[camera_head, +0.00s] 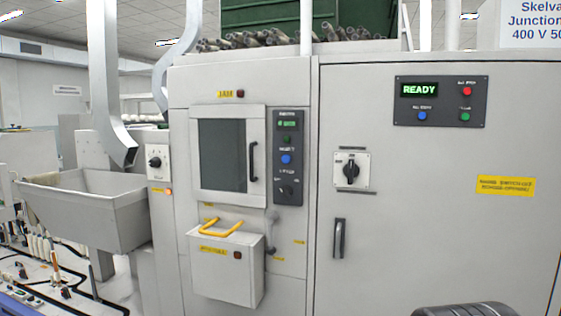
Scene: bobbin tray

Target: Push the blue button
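Two blue buttons show in the head view. One blue button (286,159) is on the narrow dark control panel (288,200) right of the window door. The other blue button (422,115) is at the lower left of the dark READY panel (443,101), on the wide cabinet door at the right. The labels are too small to read surely. My gripper's fingers are not in view. A dark rounded part at the bottom right edge may be mine.
The grey cabinet (400,220) has a rotary switch (351,170) and a door handle (339,238). A box with a yellow handle (221,228) juts out at lower centre. A grey hopper (88,210) stands at left. The space before the READY panel looks clear.

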